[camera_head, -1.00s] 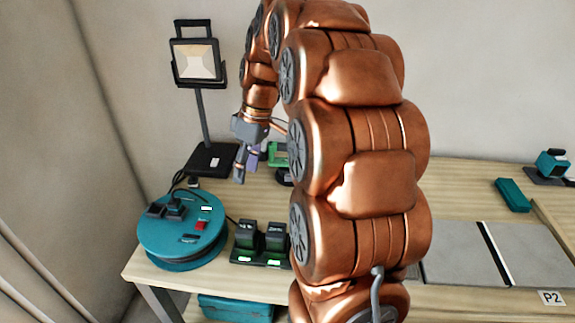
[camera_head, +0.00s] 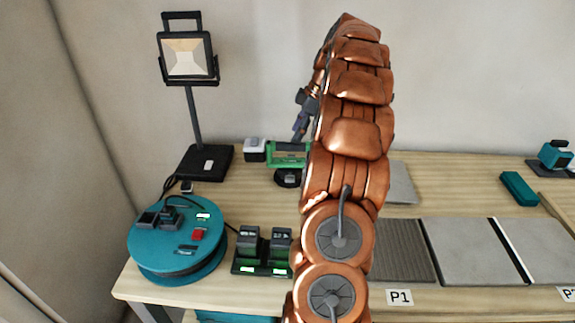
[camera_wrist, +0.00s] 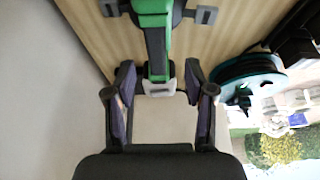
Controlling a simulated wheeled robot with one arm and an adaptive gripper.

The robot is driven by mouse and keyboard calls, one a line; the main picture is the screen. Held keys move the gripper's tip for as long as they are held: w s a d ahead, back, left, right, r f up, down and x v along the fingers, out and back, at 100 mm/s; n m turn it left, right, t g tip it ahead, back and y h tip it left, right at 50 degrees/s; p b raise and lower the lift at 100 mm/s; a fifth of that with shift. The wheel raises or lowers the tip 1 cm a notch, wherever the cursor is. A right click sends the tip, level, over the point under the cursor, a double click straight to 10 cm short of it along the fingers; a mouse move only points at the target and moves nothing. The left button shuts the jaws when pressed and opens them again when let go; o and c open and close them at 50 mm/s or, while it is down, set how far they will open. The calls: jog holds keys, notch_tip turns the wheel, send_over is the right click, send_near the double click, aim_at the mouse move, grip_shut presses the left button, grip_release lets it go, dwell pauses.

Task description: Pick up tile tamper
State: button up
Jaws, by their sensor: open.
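The tile tamper appears to be the green tool with a pale grey block and a round black pad. Its green body (camera_head: 289,153) stands at the back of the bench in the head view, with its right end behind my arm. In the wrist view the green and black tool (camera_wrist: 155,35) lies ahead, its pale end between the fingertips in the picture. My gripper (camera_wrist: 159,80) is open and empty there, a finger on each side. The distance to the tool is unclear. In the head view my gripper (camera_head: 299,132) is above the tool, partly hidden by my arm.
A work lamp (camera_head: 188,62) and a teal cable reel (camera_head: 177,240) stand at left. A battery charger (camera_head: 262,252) sits before the tool. Grey tiles (camera_head: 465,250) lie at right, with a teal block (camera_head: 519,188) behind. The wooden bench between lamp and tool is mostly clear.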

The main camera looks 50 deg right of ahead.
aim_at(292, 144)
jog(key=shift+p+x, duration=0.75)
jog(key=shift+x, duration=2.6)
jog(key=shift+w+d, duration=0.1)
jog(key=shift+w, duration=0.1)
jog(key=shift+f+b, duration=0.3)
jog(key=shift+b, duration=0.4)
grip_shut()
